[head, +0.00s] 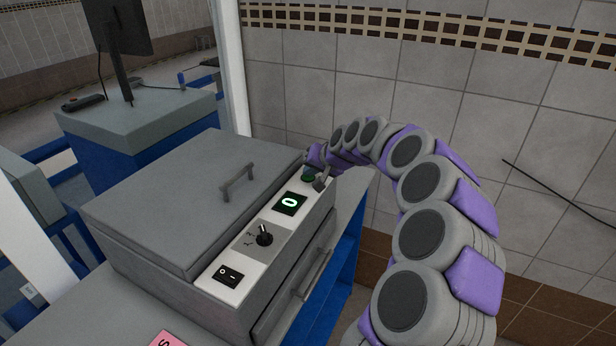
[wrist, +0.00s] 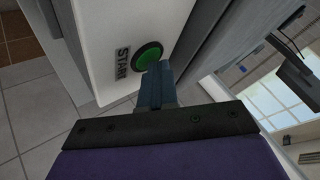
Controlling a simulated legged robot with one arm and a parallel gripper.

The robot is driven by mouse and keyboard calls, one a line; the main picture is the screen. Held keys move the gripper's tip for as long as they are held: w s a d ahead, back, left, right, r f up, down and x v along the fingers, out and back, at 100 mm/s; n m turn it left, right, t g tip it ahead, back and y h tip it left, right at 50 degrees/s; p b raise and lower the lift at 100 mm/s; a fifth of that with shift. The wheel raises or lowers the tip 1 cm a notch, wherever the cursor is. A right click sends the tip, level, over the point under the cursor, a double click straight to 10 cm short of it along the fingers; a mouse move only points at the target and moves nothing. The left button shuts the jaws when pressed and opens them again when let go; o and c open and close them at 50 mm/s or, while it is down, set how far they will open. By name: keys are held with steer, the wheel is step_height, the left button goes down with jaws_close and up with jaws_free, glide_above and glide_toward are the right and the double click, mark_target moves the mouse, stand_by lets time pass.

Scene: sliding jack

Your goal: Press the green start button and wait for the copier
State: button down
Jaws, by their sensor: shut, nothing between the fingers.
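The copier (head: 190,195) is a grey box with a closed lid and a light control strip along its right side. The round green start button (head: 308,178) sits at the far end of that strip. In the wrist view the green button (wrist: 149,56) shows in a black ring beside the word START. My gripper (head: 320,184) is shut and empty, right at the button. In the wrist view its fingertips (wrist: 154,70) overlap the button's lower edge; I cannot tell whether they touch it. The small display (head: 289,203) reads a green 0.
A dark knob (head: 264,235) and a black rocker switch (head: 228,275) sit nearer on the strip. A handle (head: 238,182) stands on the lid, and a drawer handle (head: 312,272) is on the front. The tiled wall (head: 420,95) rises behind my arm.

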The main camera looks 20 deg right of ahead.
mark_target(311, 178)
steer(key=shift+r+p, duration=0.4)
steer(key=shift+r, duration=0.45)
steer(key=shift+r, duration=0.1)
steer(key=shift+r+p, duration=1.15)
steer(key=shift+r, duration=1.25)
